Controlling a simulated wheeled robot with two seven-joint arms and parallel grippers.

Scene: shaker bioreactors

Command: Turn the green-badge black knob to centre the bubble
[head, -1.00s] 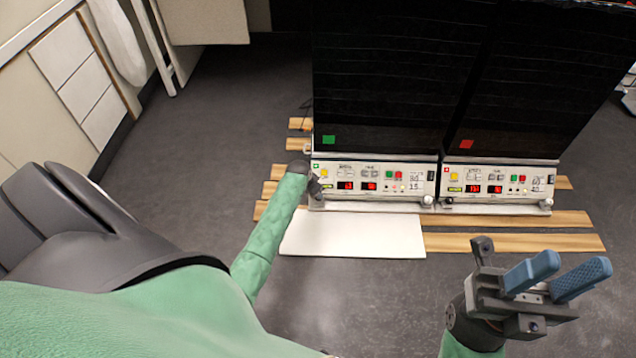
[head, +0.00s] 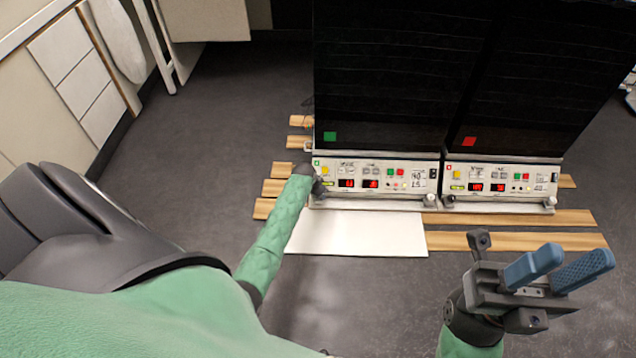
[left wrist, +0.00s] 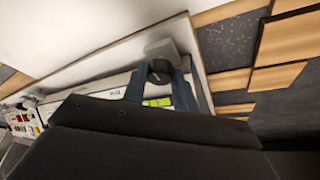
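The green-badge unit (head: 375,185) is the left one of two white-fronted shakers, with a green square on its dark body. In the left wrist view its black knob (left wrist: 160,71) sits at the panel's corner, between the blue fingertips of my left gripper (left wrist: 161,76). Both fingers appear to touch the knob's sides. A yellow-green level vial (left wrist: 158,102) shows between the fingers; its bubble is too small to place. In the head view my left gripper (head: 318,187) hides the knob. My right gripper (head: 573,264) is open and empty, low at the right.
The red-badge unit (head: 500,186) stands close on the right. A white board (head: 357,236) lies in front of the green-badge unit, over wooden slats (head: 510,241). Drawers (head: 75,75) line the far left. Dark floor is clear between them and the units.

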